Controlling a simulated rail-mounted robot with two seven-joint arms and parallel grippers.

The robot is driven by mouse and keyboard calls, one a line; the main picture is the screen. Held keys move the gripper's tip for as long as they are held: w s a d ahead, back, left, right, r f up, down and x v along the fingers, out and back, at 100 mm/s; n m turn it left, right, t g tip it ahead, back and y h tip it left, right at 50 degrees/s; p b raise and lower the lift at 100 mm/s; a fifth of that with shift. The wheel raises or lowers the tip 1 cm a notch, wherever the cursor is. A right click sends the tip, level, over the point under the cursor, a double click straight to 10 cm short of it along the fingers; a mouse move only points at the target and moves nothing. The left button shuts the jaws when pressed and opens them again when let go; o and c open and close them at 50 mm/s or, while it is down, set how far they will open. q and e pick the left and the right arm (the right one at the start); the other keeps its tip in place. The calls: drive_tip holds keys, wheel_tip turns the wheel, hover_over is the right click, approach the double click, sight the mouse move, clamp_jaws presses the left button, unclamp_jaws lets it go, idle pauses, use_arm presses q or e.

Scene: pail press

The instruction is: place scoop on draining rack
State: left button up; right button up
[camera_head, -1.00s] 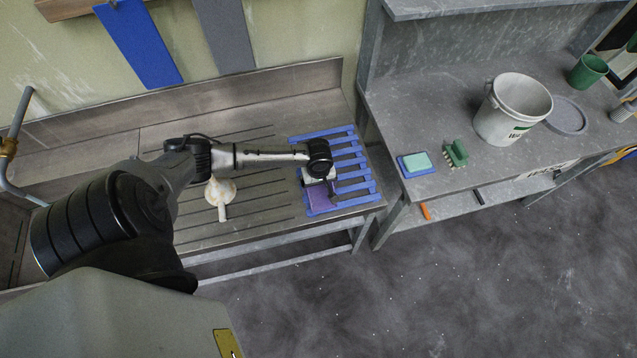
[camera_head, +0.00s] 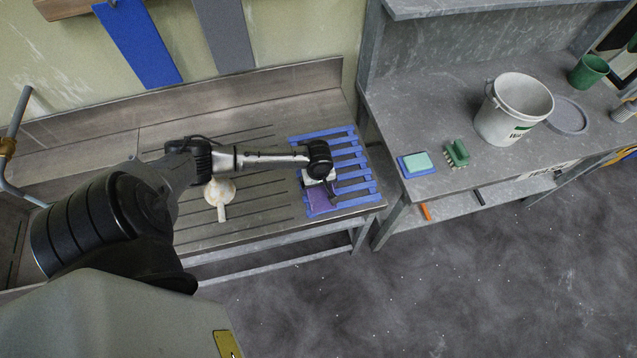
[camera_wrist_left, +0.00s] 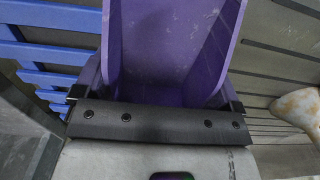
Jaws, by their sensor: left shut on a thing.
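The purple scoop (camera_head: 321,201) is over the left part of the blue slatted draining rack (camera_head: 352,188). My left gripper (camera_head: 320,178) is shut on the scoop, above the rack. In the left wrist view the scoop (camera_wrist_left: 170,45) fills the middle, its open pan facing the camera, with the rack's blue slats (camera_wrist_left: 45,52) behind it on the left. The scoop's handle is hidden by the gripper and wrist. I cannot tell whether the scoop touches the slats. My right gripper is in neither view.
A white scoop-like or funnel-like item (camera_head: 221,193) lies on the grooved metal drainboard (camera_head: 262,200) left of the rack. On the right bench are a sponge on a blue tray (camera_head: 417,163), a green brush (camera_head: 456,153), a white pail (camera_head: 505,118) and a grey lid (camera_head: 568,115).

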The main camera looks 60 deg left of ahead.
use_arm(q)
drive_tip(key=shift+f, duration=0.3)
drive_tip(key=o, duration=0.7)
drive_tip(key=shift+o, duration=0.2)
wheel_tip(320, 180, up, 14)
drive_tip(key=p, duration=0.1)
drive_tip(key=shift+f, duration=0.15)
